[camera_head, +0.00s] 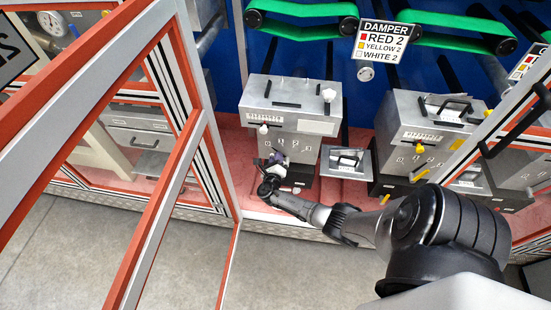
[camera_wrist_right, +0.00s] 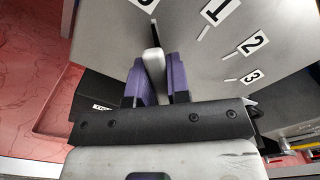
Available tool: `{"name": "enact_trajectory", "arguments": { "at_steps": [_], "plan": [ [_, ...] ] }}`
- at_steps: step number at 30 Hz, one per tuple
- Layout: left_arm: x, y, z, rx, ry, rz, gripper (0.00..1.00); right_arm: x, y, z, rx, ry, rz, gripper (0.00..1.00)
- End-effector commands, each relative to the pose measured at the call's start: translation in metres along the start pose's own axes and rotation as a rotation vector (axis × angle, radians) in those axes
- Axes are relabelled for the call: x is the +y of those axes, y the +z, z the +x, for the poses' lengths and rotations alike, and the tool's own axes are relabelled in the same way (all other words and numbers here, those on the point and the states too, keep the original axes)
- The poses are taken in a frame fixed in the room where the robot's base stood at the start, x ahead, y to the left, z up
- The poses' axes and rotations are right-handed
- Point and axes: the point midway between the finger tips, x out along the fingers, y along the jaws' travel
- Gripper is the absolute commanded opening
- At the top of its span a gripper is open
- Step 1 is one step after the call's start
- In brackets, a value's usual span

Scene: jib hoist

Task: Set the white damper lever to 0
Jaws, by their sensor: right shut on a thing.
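The white damper lever (camera_wrist_right: 153,62) stands between the purple fingers of my right gripper (camera_wrist_right: 160,85) in the wrist view. The fingers are shut on it. A scale on the grey box face (camera_wrist_right: 205,70) shows 1, 2 and 3 to the right. Another number is cut off at the top edge, and a dark line below it runs down toward the lever's end. In the head view, my right gripper (camera_head: 276,163) is at the front of the left grey box (camera_head: 285,120) and largely hides the lever. My left gripper is not in view.
A sign (camera_head: 383,42) reads DAMPER, RED 2, YELLOW 2, WHITE 2. A second grey box (camera_head: 425,125) with yellow levers (camera_head: 418,148) stands to the right. An orange-edged grey frame (camera_head: 205,150) rises at the left. Green belts (camera_head: 300,9) run behind.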

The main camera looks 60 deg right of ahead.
Motion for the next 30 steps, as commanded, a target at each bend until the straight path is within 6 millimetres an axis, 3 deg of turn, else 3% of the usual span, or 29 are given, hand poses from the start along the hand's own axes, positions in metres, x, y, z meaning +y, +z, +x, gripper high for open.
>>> {"name": "enact_trajectory", "arguments": {
  "at_steps": [9,18,23,30],
  "plan": [
    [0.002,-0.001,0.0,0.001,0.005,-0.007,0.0,0.0,0.0,0.0,-0.001,0.0,-0.002,0.43],
    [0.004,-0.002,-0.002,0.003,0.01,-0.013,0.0,0.0,0.0,-0.004,0.0,0.001,-0.001,0.43],
    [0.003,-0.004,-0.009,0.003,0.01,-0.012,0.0,-0.001,0.001,-0.025,0.0,0.002,-0.002,0.43],
    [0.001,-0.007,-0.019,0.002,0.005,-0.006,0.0,-0.001,0.001,-0.074,0.001,0.002,-0.001,0.43]
  ]
}}
